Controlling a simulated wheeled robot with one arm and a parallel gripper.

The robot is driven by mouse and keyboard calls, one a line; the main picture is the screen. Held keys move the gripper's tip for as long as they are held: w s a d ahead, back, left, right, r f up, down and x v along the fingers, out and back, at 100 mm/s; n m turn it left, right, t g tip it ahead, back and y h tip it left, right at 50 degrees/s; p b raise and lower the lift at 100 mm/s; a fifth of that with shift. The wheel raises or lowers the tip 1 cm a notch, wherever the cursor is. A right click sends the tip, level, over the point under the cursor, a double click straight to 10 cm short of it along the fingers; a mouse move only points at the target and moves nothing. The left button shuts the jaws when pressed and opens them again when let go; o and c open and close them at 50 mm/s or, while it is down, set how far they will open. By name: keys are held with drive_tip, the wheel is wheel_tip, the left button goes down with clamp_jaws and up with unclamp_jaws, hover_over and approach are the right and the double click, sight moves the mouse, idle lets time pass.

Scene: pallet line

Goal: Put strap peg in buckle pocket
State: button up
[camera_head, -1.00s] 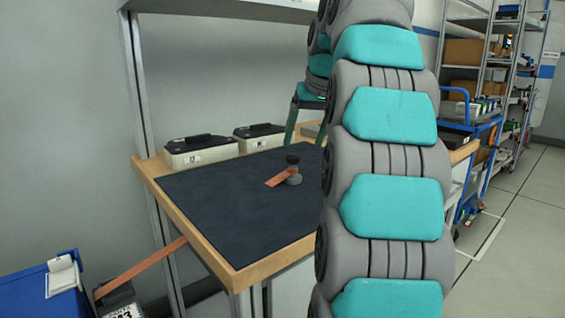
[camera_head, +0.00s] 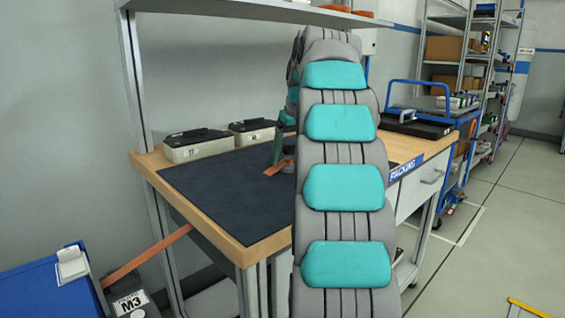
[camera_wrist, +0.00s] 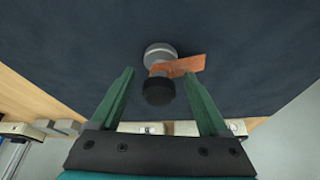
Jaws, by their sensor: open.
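The strap peg (camera_wrist: 158,92) has a black knob, a light grey disc and a short orange strap (camera_wrist: 183,66). It is on the dark bench mat (camera_head: 220,195). In the head view, only its orange strap (camera_head: 276,168) shows clearly beside my arm. My gripper (camera_wrist: 158,73) is open, with its green fingers on either side of the peg, apart from it. In the head view my gripper (camera_head: 278,152) is low over the mat, partly behind my arm. A dark unit marked M3 (camera_head: 130,303), joined to a long orange strap (camera_head: 150,255), sits lower left. I cannot make out a buckle pocket.
Two cases with black lids (camera_head: 198,145) (camera_head: 253,132) stand at the bench's back edge. A shelf (camera_head: 250,13) overhangs the bench. A blue box (camera_head: 45,295) is at lower left and a blue cart (camera_head: 425,115) behind on the right. The mat's front left is clear.

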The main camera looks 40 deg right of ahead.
clamp_jaws()
idle(0.6)
